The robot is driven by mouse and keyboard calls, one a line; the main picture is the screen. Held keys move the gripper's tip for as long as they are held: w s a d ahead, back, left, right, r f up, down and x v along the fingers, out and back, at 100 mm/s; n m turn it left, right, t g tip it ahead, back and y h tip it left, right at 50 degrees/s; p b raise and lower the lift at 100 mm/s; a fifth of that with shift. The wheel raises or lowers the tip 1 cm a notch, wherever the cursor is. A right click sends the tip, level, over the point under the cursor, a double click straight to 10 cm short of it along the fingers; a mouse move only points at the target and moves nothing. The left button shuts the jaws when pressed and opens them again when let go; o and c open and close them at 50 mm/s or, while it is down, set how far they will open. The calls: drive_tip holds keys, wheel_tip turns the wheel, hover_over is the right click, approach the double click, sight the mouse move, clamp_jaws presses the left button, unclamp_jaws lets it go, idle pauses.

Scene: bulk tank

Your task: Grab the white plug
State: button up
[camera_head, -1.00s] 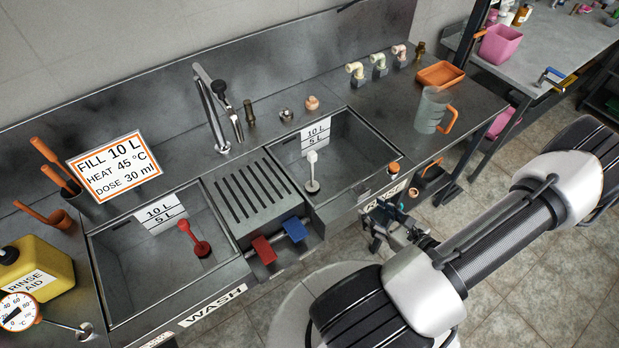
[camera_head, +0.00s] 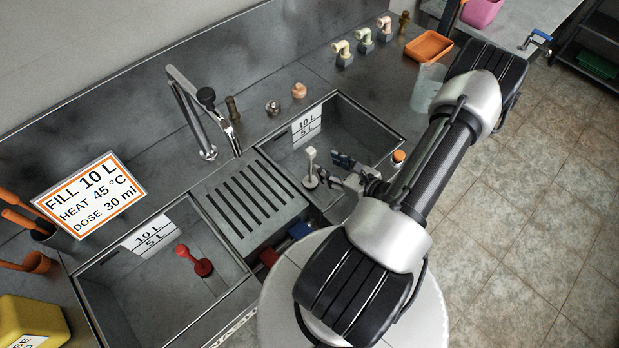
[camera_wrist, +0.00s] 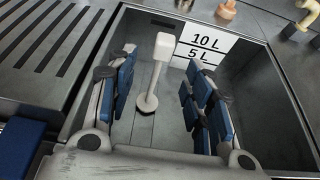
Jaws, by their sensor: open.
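The white plug (camera_head: 310,168) stands upright in the right basin (camera_head: 365,128), near that basin's left wall. It has a round base, a thin stem and a blocky white top. In the wrist view the white plug (camera_wrist: 156,72) shows between and beyond my fingers, nearer the left finger. My gripper (camera_head: 338,172) is at the front of the right basin, just right of the plug. In the wrist view my gripper (camera_wrist: 160,95) is open, with blue pads on both fingers and nothing between them in contact.
A red plug (camera_head: 195,262) stands in the left basin (camera_head: 110,275). A slotted drainboard (camera_head: 250,205) lies between the basins. A tap (camera_head: 205,110) rises behind them. A clear jug (camera_head: 427,88) stands further right.

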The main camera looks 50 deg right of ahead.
sight(314, 155)
drive_tip(key=x, duration=0.4)
drive_tip(key=shift+w+f+b, duration=0.1)
drive_tip(key=shift+b, duration=0.2)
drive_tip(key=x, duration=0.3)
drive_tip(key=b+x, duration=0.1)
drive_tip(key=x, duration=0.1)
drive_tip(key=shift+w+d, duration=0.3)
drive_tip(key=shift+w, duration=0.1)
drive_tip(key=shift+c, duration=0.4)
clamp_jaws()
drive_tip(key=shift+r, duration=0.25)
